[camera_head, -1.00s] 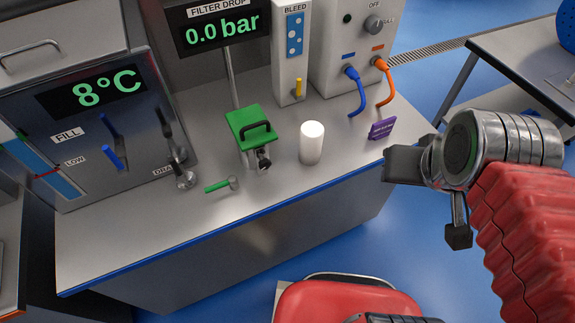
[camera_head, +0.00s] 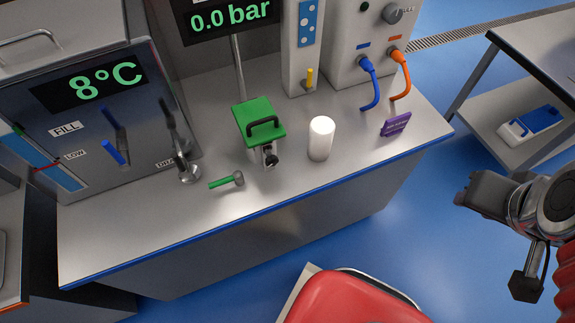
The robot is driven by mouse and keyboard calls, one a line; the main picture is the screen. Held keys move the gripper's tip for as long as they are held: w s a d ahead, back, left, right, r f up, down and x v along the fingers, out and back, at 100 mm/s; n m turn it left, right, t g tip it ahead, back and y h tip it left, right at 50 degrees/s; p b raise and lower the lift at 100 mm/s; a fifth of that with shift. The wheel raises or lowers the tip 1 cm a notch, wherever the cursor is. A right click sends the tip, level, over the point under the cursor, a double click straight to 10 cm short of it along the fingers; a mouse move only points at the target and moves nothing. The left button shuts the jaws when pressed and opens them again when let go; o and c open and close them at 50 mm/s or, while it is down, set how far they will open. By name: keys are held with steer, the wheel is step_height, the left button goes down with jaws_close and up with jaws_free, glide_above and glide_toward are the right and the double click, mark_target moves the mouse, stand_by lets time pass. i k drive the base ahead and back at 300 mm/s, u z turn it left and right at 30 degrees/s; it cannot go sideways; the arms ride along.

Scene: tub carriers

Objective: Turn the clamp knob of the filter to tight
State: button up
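The filter is a metal housing with a green lid (camera_head: 259,122) and a black handle, on the steel bench in the head view. A small dark clamp knob (camera_head: 270,160) is on its front, below the lid. Its tightness cannot be read from here. My gripper (camera_head: 478,194) is at the right, beyond the bench's right edge and well apart from the filter. I see it side-on as a dark block, so its finger gap does not show. Nothing held is visible.
A white cylinder (camera_head: 320,138) stands right of the filter. A green-handled tool (camera_head: 227,180) lies in front. A purple block (camera_head: 395,124), blue plug (camera_head: 367,68) and orange plug (camera_head: 397,60) are at right. The display (camera_head: 231,16) reads 0.0 bar.

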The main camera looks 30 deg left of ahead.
mark_target(271, 160)
steer(key=z, duration=0.05)
steer(key=k, duration=1.4)
steer(key=u, duration=1.75)
steer(key=i, duration=1)
